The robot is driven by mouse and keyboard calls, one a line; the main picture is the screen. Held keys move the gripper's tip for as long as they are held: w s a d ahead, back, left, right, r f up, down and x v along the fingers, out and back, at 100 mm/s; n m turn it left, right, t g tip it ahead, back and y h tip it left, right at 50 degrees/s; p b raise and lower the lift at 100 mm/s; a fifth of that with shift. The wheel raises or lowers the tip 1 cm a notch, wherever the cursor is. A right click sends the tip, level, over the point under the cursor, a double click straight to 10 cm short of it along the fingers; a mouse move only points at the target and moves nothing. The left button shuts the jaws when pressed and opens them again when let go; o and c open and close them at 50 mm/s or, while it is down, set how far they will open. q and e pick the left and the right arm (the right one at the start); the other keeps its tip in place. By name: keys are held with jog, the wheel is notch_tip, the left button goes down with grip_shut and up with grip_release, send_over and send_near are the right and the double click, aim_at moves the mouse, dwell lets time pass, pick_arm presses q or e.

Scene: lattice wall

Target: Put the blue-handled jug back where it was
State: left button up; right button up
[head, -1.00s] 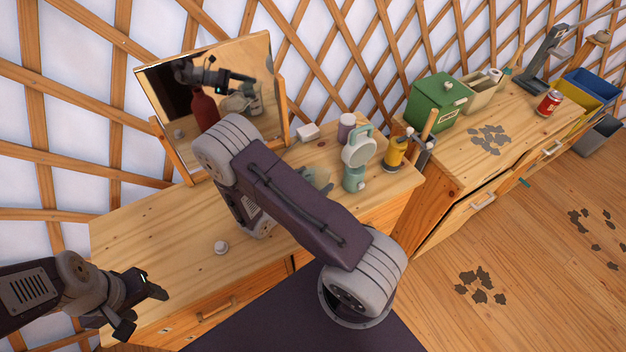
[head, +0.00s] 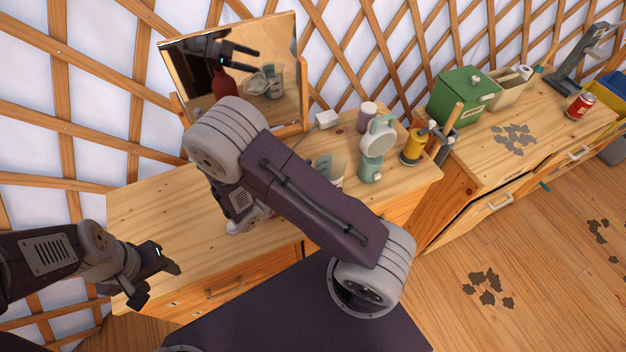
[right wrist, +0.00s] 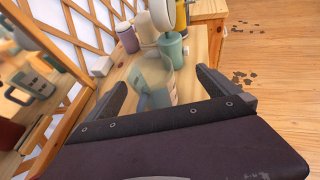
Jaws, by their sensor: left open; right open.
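The blue-handled jug (right wrist: 160,80) stands upright on the wooden cabinet top. It is pale, with its blue handle on the left side in the right wrist view. In the head view the jug (head: 337,166) is partly hidden behind my right arm. My right gripper (right wrist: 162,90) is open, its two fingers spread on either side of the jug; I cannot tell whether they touch it. In the head view the right gripper is hidden by my arm, but it shows reflected in the mirror. My left gripper (head: 158,283) is open and empty at the cabinet's left front.
A tilted mirror (head: 270,60) stands at the back of the cabinet top (head: 150,215). The left part of the top is mostly clear.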

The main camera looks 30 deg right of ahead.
jog(key=s+m+g+y, duration=0.4)
jog(key=s+m+g, duration=0.1)
jog(key=s+m, duration=0.25)
jog(key=w+a+r+m+t+y, duration=0.1)
jog(key=a+r+m+t+y, duration=0.2)
jog(key=a+m+y, duration=0.5)
jog(key=r+m+y, duration=0.1)
jog(key=m, duration=0.4)
jog(key=shift+w+r, duration=0.15)
jog(key=shift+w, duration=0.1)
jog(key=shift+s, duration=0.1)
